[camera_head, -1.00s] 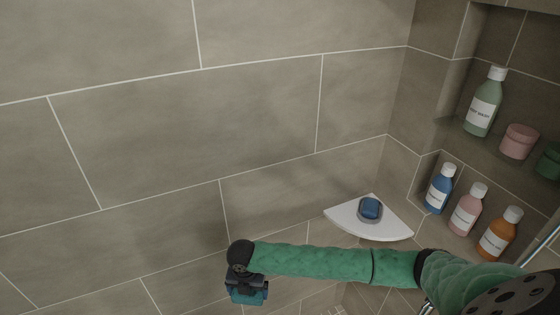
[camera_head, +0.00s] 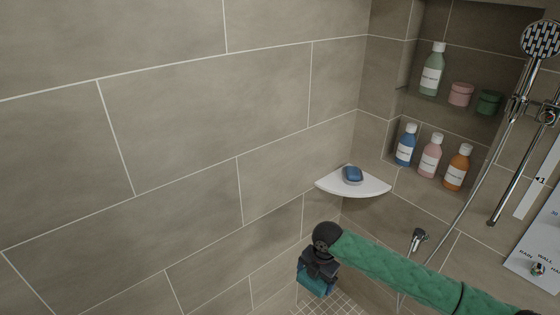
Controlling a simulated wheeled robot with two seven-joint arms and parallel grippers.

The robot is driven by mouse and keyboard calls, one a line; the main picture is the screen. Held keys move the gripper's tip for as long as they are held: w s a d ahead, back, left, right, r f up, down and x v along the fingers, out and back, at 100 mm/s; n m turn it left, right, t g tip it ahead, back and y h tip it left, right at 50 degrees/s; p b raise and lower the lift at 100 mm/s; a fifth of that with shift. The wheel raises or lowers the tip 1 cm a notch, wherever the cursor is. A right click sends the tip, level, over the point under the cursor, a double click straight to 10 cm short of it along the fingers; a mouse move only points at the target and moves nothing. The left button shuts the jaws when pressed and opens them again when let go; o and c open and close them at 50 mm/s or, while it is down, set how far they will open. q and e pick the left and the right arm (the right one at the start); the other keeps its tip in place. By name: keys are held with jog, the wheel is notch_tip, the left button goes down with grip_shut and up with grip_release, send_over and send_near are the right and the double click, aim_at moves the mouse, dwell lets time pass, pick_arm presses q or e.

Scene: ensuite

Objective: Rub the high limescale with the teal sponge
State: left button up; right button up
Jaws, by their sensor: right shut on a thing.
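My right arm, in a green quilted sleeve, comes in from the lower right. My right gripper (camera_head: 318,276) points down and is shut on the teal sponge (camera_head: 316,286), which shows partly below the dark jaws. They are in front of the tiled wall, below and left of the white corner shelf. No limescale patch can be made out on the wall (camera_head: 170,130) in this view. My left gripper is not in view.
A white corner shelf (camera_head: 335,187) holds a blue soap (camera_head: 353,174). A niche on the right holds several bottles and jars. A shower head (camera_head: 541,38), hose (camera_head: 462,228) and control panel (camera_head: 535,245) are at far right. The left wall is bare.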

jog(key=w+a+r+m+t+y+p, duration=0.1)
jog(key=w+a+r+m+t+y, duration=0.15)
jog(key=w+r, duration=0.7)
jog(key=w+a+r+m+t+y+p, duration=0.2)
jog(key=w+r+m, duration=0.15)
jog(key=r, duration=1.35)
jog(key=w+a+r+m+t+y+p, duration=0.1)
jog(key=w+a+r+m+t+y, duration=0.3)
jog(key=r, duration=1)
notch_tip(320, 180, up, 40)
jog(key=s+a+m+t+p, duration=0.1)
jog(key=s+a+t+p, duration=0.15)
jog(key=t, duration=0.35)
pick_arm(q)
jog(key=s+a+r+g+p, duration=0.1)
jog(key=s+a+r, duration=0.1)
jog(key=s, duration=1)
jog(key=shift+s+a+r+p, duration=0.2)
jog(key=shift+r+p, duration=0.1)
pick_arm(e)
jog(key=x, duration=0.6)
jog(key=shift+w+r, duration=0.2)
jog(key=shift+w, duration=0.25)
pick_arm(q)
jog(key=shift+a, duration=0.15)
pick_arm(e)
jog(key=shift+w+a+y, duration=0.1)
jog(key=shift+w+y, duration=0.05)
jog(key=shift+y, duration=0.1)
jog(key=shift+x, duration=0.8)
